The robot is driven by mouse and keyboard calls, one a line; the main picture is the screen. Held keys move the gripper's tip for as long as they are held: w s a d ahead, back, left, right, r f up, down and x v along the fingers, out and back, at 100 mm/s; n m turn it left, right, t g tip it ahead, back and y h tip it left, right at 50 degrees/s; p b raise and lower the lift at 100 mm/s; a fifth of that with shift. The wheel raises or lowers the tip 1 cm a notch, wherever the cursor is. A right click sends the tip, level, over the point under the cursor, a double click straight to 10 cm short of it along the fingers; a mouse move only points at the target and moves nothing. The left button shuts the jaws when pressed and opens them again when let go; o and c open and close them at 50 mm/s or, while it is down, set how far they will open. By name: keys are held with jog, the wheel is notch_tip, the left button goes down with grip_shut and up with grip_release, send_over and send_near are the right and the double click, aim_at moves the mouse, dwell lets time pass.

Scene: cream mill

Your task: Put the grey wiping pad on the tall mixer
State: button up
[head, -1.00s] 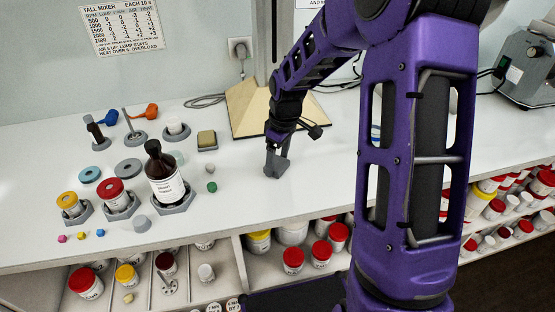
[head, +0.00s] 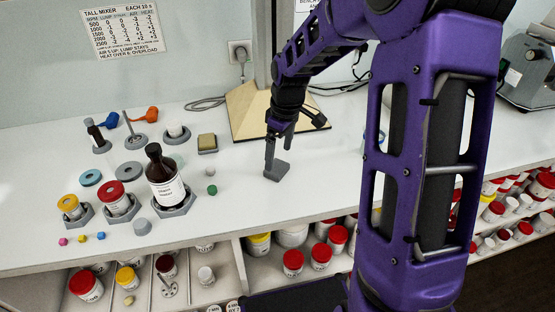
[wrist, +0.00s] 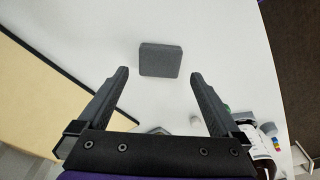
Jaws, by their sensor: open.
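The grey wiping pad (head: 277,172) lies flat on the white bench in front of the wooden-based stand. It also shows in the wrist view (wrist: 160,59), just beyond and between my fingertips. My gripper (head: 277,156) is open and empty, pointing down close above the pad; its fingers appear apart from the pad. A pale column (head: 263,50) rises from a wooden base (head: 245,112) behind my gripper; it may be the tall mixer, but its top is out of view and my arm hides part of it.
A brown bottle (head: 163,178), jars, rings and small coloured pieces stand left of the pad. A tall mixer notice (head: 124,27) hangs on the wall. The bench's front edge is close, with jar shelves below.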

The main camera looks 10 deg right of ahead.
aim_at(282, 169)
notch_tip(282, 169, up, 8)
jog(key=shift+s+d+p, duration=0.3)
jog(key=shift+d, duration=0.05)
jog(key=shift+f, duration=0.1)
